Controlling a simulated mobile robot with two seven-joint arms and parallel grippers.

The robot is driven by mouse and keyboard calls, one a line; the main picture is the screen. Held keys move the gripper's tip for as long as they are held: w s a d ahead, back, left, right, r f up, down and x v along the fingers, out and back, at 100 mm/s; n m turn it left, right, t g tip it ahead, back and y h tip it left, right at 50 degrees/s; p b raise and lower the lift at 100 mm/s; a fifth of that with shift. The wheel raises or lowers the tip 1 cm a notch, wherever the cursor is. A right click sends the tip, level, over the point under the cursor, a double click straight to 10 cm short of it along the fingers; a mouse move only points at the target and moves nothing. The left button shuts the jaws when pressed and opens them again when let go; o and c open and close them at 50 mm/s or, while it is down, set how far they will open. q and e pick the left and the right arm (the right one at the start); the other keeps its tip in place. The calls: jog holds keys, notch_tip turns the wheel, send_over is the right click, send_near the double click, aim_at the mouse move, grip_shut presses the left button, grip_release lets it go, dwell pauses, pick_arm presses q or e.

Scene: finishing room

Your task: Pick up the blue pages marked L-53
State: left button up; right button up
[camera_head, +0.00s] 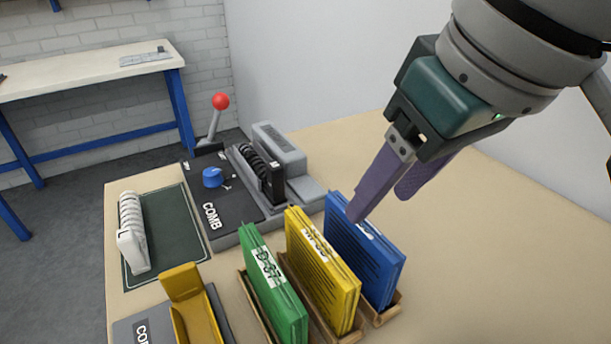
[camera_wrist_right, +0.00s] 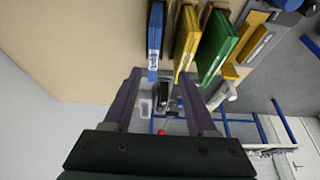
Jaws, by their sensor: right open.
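The blue pages (camera_head: 372,272) stand upright in a wooden holder, at the right end of a row of page stacks. Their white label is partly covered by my gripper finger, and I cannot read it. My right gripper (camera_head: 380,204) is open and empty, with one fingertip in front of the top of the blue pages in the head view. In the right wrist view the blue pages (camera_wrist_right: 156,25) appear beyond and between the fingertips of my right gripper (camera_wrist_right: 161,75). I cannot tell whether a finger touches them. My left gripper is not in view.
Yellow pages (camera_head: 325,280) and green pages (camera_head: 275,295) stand close left of the blue ones. A comb machine (camera_head: 225,195) with a red-knobbed lever sits behind. A white comb spine (camera_head: 133,240) lies on a dark mat (camera_head: 173,235). The table right of the blue pages is clear.

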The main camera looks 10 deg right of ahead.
aim_at(368, 228)
jog(key=shift+w+d+f, duration=0.1)
jog(key=shift+w+f, duration=0.2)
jog(key=shift+f, duration=0.25)
jog(key=b+x, duration=0.1)
jog(key=x, duration=0.4)
jog(key=b+x, duration=0.1)
jog(key=x, duration=0.2)
jog(key=shift+d+f, duration=0.35)
jog(key=shift+f, duration=0.05)
jog(key=shift+w+a+f, duration=0.1)
jog(key=shift+w+f, duration=0.1)
jog(key=shift+f, duration=0.05)
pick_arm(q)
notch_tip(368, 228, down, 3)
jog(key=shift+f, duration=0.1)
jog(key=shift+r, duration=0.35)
pick_arm(e)
jog(key=shift+f, duration=0.25)
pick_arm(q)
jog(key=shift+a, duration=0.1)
pick_arm(e)
grip_shut()
